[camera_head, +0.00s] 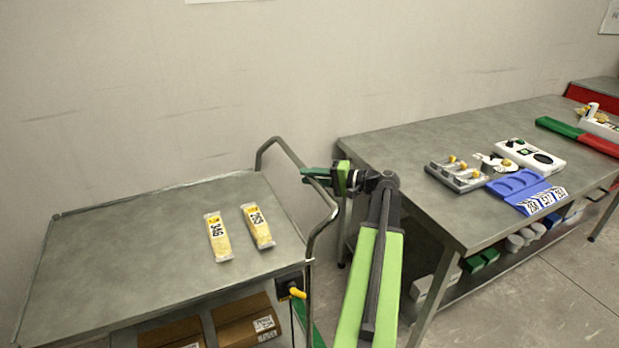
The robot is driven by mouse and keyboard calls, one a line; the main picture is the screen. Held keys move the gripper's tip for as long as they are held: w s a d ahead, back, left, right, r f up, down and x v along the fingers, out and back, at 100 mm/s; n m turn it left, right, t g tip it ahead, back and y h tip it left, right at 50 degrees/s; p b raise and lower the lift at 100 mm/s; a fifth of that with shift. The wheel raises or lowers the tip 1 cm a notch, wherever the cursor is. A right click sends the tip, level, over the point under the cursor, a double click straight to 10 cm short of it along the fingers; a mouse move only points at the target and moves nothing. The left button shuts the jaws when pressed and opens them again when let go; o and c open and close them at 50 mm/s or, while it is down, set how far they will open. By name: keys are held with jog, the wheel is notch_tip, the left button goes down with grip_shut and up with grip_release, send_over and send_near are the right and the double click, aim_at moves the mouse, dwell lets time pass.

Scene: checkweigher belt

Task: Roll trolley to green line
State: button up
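The trolley (140,235) stands at left, a grey metal cart with a raised rim. Its tubular push handle (292,152) rises at the right end. My gripper (316,176), with green fingers, is at the handle's upper bar and overlaps it in the picture. I cannot tell whether the fingers close on the bar or touch it. A green strip (318,338), perhaps the green line, shows on the floor just right of the trolley's near right corner; most of it is hidden.
Two yellow packets (218,237) (258,226) lie on the trolley top, with cardboard boxes (247,322) below. A yellow-handled lever (297,293) sits at its corner. The steel table (400,150) at right carries a blue tray (520,188) and several devices.

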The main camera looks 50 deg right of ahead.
grip_shut()
dwell(0.9)
